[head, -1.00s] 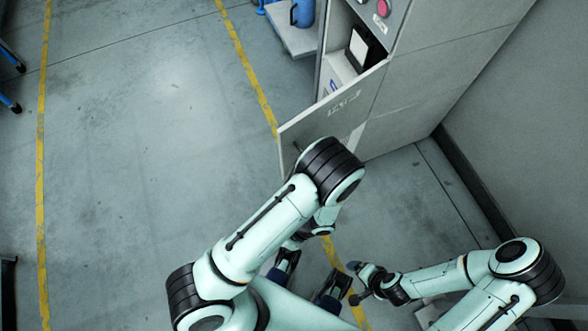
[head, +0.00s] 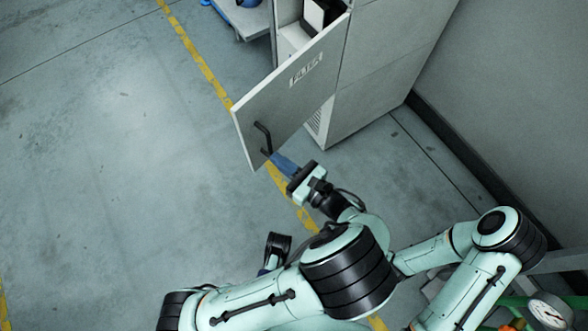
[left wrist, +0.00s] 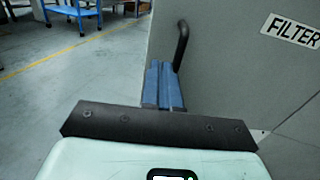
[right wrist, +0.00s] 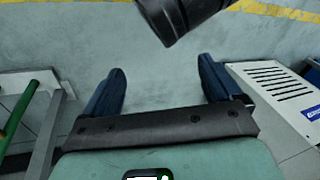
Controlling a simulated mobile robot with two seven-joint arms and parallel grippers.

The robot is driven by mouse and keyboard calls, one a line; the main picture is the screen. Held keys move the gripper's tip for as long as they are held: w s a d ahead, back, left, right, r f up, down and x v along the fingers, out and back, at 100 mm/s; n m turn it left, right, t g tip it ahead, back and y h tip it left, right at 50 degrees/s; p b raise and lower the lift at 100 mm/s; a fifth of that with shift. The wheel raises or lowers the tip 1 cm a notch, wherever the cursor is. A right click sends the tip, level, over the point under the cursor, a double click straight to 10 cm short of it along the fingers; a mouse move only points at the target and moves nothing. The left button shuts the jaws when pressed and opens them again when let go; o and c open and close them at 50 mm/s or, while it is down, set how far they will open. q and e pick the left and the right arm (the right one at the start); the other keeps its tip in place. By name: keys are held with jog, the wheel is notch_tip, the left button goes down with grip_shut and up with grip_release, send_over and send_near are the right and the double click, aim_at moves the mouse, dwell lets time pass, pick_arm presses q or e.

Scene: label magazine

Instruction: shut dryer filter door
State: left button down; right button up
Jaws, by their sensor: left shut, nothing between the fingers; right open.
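The grey filter door (head: 290,90) stands swung open from the dryer cabinet (head: 375,75). Its FILTER label also shows on the door in the left wrist view (left wrist: 240,60). A dark bar handle (head: 262,135) sits near the door's free edge; it also shows in the left wrist view (left wrist: 182,45). My left gripper (head: 284,163) is shut and empty, its blue fingertips close beside the handle's lower end. I cannot tell whether they touch it. My right gripper (right wrist: 160,92) is open and empty, with floor showing between its fingers.
A vented white panel (right wrist: 275,88) is right of my right gripper, and a green rail (right wrist: 18,108) is left of it. A gauge (head: 549,310) is at the lower right. A blue cart (left wrist: 72,12) stands far off. Floor left of the door is clear.

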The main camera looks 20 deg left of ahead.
aim_at(250, 138)
pick_arm(q)
jog(key=b+x, duration=0.1)
jog(key=x, duration=0.5)
jog(key=shift+f, duration=0.1)
jog(key=shift+w+a+b, duration=0.2)
jog(key=shift+a+b, duration=0.15)
jog(key=shift+a, duration=0.2)
pick_arm(e)
jog(key=f, duration=0.2)
jog(key=d+f, duration=0.1)
jog(key=shift+s+d, duration=0.1)
jog(key=shift+s, duration=0.25)
jog(key=shift+r, duration=0.1)
